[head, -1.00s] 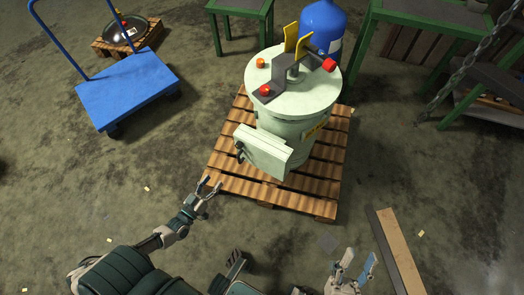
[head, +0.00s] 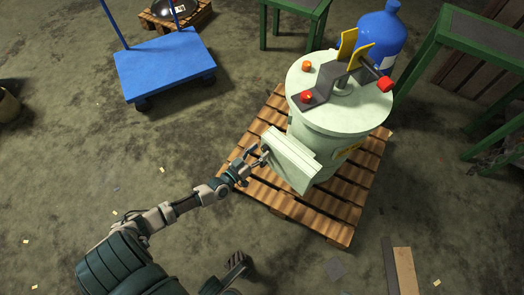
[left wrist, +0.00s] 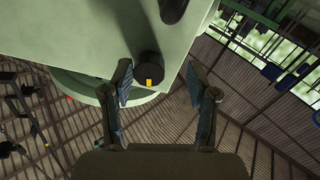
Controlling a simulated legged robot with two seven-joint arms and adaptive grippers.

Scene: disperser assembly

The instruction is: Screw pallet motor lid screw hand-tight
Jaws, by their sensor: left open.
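A pale green round machine (head: 325,130) stands on a wooden pallet (head: 325,222), with a pale green box-like housing (head: 290,162) on its near left side. My left gripper (head: 257,157) is at the left edge of this housing. In the left wrist view, a dark cylindrical screw knob (left wrist: 149,69) with a small yellow mark sticks out from the pale green surface. The open fingers of the left gripper (left wrist: 160,85) stand to either side of the knob, the left finger nearer to it. A clear gap shows on the right.
A blue cart (head: 165,67) stands at the back left. Planks (head: 398,270) lie at the lower right. The floor left of the pallet is mostly clear.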

